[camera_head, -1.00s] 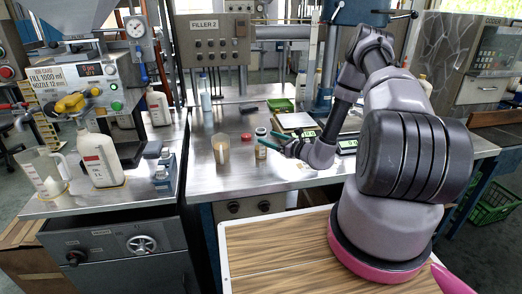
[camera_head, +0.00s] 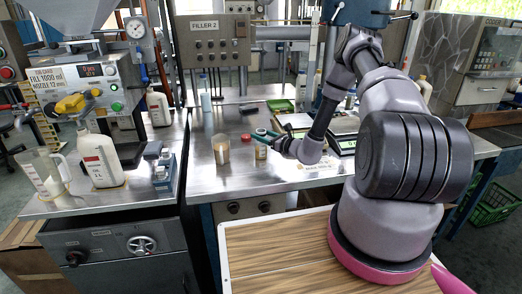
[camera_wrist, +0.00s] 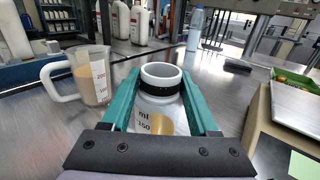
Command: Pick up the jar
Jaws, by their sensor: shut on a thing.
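The jar (camera_wrist: 160,100) is a small clear vessel with a pale rim, a dark band round its neck, a printed label and amber contents low inside. In the wrist view it stands upright between the two teal fingers of my gripper (camera_wrist: 162,90), which are shut on it. In the head view the jar (camera_head: 261,152) is small, near the front of the steel bench (camera_head: 230,185), with my gripper (camera_head: 262,136) at its top from the right. I cannot tell whether its base is clear of the bench.
A beaker of tan liquid (camera_head: 221,150) stands just left of the jar; its handle shows in the wrist view (camera_wrist: 62,82). A red lid (camera_head: 246,138) lies behind. A scale (camera_head: 342,144) stands to the right. Bare bench lies in front.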

